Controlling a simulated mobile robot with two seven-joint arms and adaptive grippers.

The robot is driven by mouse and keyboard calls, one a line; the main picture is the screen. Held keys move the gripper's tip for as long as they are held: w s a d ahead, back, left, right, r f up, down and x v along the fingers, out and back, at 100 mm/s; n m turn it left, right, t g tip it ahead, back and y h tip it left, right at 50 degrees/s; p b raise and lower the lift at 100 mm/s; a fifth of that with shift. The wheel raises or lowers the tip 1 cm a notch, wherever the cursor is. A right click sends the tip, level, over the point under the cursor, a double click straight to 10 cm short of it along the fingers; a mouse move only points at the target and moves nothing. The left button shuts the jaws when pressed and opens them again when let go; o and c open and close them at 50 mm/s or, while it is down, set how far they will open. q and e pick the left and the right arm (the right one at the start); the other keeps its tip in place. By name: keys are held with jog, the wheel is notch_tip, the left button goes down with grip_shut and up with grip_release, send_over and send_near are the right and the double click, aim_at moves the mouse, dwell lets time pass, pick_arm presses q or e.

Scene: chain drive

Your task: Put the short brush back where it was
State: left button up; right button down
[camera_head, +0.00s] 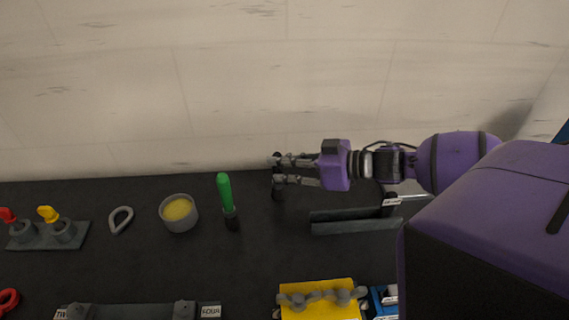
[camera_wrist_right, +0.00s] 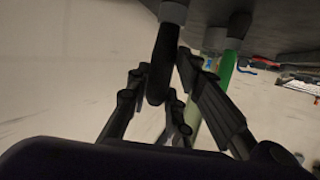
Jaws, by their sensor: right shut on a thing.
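My right gripper (camera_head: 277,169) is shut on a short dark brush (camera_head: 277,190), held upright with its bristle end down at the back of the dark table. In the right wrist view the brush's black handle (camera_wrist_right: 163,60) lies between my fingers (camera_wrist_right: 160,88), with a grey collar (camera_wrist_right: 173,12) toward the table. I cannot tell whether its lower end touches the table. A longer green-handled brush (camera_head: 224,190) stands upright to the left of it, apart from my gripper; it also shows in the wrist view (camera_wrist_right: 227,68). My left gripper is out of view.
A grey cup with yellow contents (camera_head: 180,211) and a grey loop (camera_head: 121,219) stand farther left. A dark rail-like holder (camera_head: 352,226) lies right of the brush. A yellow block (camera_head: 318,306) is in front. Table between brush and yellow block is clear.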

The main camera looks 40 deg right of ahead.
jog(key=c, duration=1.6)
grip_release()
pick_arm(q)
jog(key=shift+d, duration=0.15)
pick_arm(e)
jog(key=shift+o, duration=0.2)
pick_arm(q)
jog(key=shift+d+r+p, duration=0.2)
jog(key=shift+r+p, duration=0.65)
jog(key=shift+p, duration=0.3)
pick_arm(e)
jog(key=v, duration=0.7)
jog(key=shift+s+r, duration=0.2)
jog(key=shift+s, duration=0.05)
